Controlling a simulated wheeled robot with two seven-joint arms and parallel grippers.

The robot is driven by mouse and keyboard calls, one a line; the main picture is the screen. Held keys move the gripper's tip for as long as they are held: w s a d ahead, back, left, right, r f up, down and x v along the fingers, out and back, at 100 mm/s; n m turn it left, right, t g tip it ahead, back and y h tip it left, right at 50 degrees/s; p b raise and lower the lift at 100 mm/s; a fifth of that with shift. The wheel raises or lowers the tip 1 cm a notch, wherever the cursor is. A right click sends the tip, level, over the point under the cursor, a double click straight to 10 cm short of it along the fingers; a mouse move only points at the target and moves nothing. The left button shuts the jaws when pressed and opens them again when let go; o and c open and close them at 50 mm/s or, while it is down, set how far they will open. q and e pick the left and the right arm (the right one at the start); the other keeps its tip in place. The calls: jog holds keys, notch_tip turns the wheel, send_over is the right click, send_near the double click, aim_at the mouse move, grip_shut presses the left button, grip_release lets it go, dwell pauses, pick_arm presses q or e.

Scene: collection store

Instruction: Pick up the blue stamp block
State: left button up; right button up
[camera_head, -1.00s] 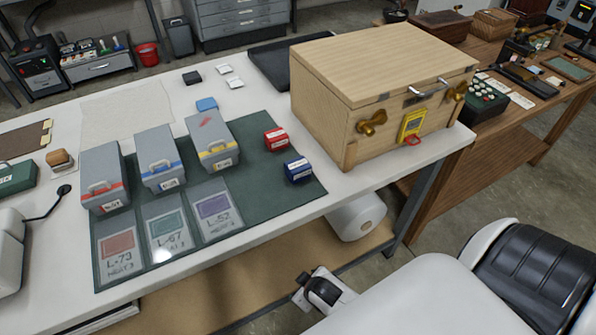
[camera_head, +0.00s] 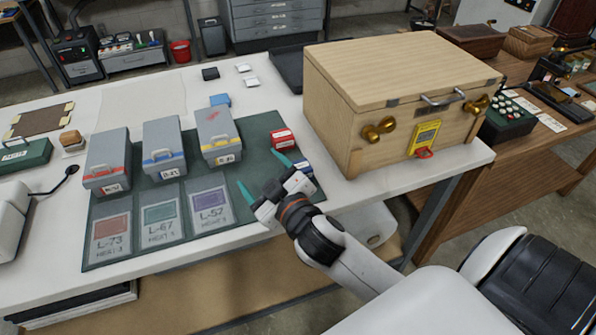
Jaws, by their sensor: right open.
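The blue stamp block (camera_head: 306,169) with a white label sits near the right end of the green mat (camera_head: 262,125). It is partly hidden behind my right gripper. The red stamp block (camera_head: 282,138) sits just behind it on the mat. My right gripper (camera_head: 261,172) reaches in over the mat's front edge, its two teal fingers spread wide with nothing between them. Its right finger is just left of the blue block in the picture; I cannot tell whether they touch. My left gripper is not in view.
A large wooden chest (camera_head: 395,95) with brass knobs and a yellow tag stands close to the right of the blocks. Grey boxes with red, blue and yellow bands (camera_head: 164,146) stand on the mat's left. A small light-blue item (camera_head: 220,99) lies behind the mat.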

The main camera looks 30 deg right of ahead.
jog(key=w+a+r+n+t+y, duration=0.2)
jog(key=a+r+n+t+y, duration=0.25)
jog(key=r+n+y, duration=0.4)
jog(key=s+a+r+n+g+y, duration=0.1)
jog(key=a+r+n+g+y, duration=0.1)
jog(key=a+n+g+y, duration=0.45)
jog(key=s+a+r+n+g+y, duration=0.2)
jog(key=a+n+g+y, duration=0.15)
jog(key=n, duration=0.55)
jog(key=n+g+h, duration=0.4)
jog(key=g+h, duration=0.6)
jog(key=h, duration=0.9)
send_near(299, 166)
jog(key=f, duration=0.1)
jog(key=f+p, duration=0.1)
jog(key=f, duration=0.1)
jog(key=d+f, duration=0.1)
jog(key=shift+s+f, duration=0.3)
jog(key=shift+s, duration=0.05)
jog(key=f, duration=0.1)
jog(key=w+f+p, duration=0.1)
jog(key=f, duration=0.1)
jog(key=f+p, duration=0.1)
jog(key=f, duration=0.1)
jog(key=shift+w+a+f, duration=0.15)
jog(key=shift+w+a, duration=0.05)
jog(key=shift+w, duration=0.15)
jog(key=shift+f+t, duration=0.25)
jog(key=shift+f, duration=0.05)
